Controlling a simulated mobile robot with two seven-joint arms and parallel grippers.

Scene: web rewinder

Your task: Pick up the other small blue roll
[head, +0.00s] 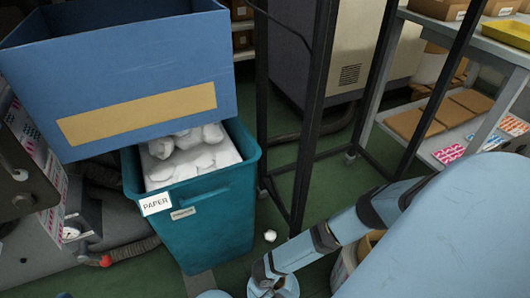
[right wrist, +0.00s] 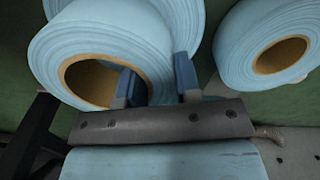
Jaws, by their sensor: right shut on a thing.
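In the right wrist view, a light blue roll (right wrist: 110,28) with a brown cardboard core is at the upper left. My right gripper (right wrist: 156,68) is shut on this roll's wall: one finger goes into the core opening and the other is on the outer side. The fingertips are partly hidden by the roll. A second light blue roll (right wrist: 235,50) with a brown core lies at the upper right, apart from the fingers. My left gripper does not show in either view.
In the head view, a teal bin (head: 215,225) labelled PAPER holds white crumpled material. A shelf (head: 440,150) with cartons is at right. A small white ball (head: 270,236) lies on the green floor.

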